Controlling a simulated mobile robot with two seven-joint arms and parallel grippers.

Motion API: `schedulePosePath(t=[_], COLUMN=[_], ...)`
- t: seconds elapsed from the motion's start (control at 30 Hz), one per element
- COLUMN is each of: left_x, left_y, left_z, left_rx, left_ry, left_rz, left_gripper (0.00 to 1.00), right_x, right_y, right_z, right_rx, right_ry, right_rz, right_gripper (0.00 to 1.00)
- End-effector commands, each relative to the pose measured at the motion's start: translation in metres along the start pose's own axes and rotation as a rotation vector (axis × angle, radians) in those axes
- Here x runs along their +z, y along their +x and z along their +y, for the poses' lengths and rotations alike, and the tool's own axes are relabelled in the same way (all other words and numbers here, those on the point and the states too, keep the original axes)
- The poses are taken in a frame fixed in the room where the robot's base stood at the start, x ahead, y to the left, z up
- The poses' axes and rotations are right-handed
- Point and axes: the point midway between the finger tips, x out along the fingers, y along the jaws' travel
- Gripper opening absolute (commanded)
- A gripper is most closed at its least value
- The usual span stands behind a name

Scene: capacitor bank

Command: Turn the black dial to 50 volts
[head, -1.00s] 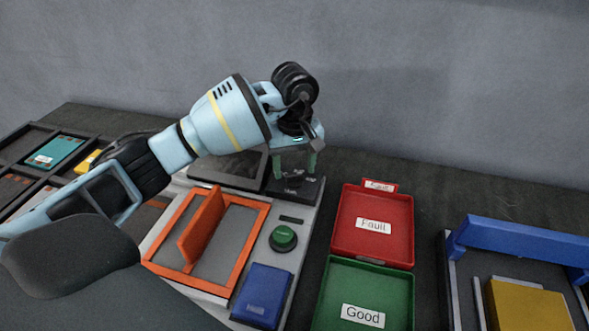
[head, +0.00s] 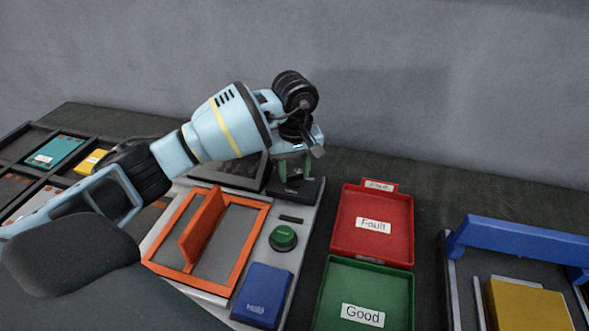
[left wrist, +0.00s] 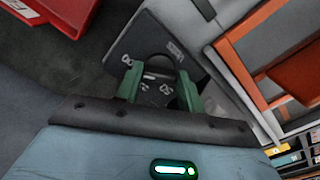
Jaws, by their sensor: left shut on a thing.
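The black dial sits on a dark plate (head: 312,190) at the back right of the grey test station. In the left wrist view the dial (left wrist: 158,76) shows between the two green fingers, and white numbers are printed on the plate (left wrist: 128,50) around it. The numbers are too blurred to read surely, so I cannot tell the setting. My left gripper (head: 296,171) points down over the plate. In the left wrist view its fingers (left wrist: 159,88) are shut on the dial from both sides. My right gripper is not in view.
An orange frame with an upright flap (head: 203,228), a green button (head: 283,238) and a blue block (head: 262,296) are on the station. A red Fault tray (head: 374,248) and a green Good tray (head: 322,305) stand to its right. A blue-handled fixture (head: 520,243) is further right.

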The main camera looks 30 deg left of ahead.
Motion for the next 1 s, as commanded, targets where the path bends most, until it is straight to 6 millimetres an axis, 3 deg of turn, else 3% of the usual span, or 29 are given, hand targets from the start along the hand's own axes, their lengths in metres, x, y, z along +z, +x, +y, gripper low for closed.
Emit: schedulePosePath(t=[0.37,1.0], left_x=[-0.001,-0.001], left_y=[-0.001,-0.003], left_z=[0.0,0.001], left_rx=[-0.001,0.001], left_ry=[-0.164,-0.76], left_rz=[0.001,0.0], left_gripper=[0.15,0.15], right_x=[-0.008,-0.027], right_y=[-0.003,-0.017], right_z=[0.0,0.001], right_rx=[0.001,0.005], right_ry=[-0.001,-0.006], right_rz=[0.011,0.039], right_gripper=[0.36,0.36])
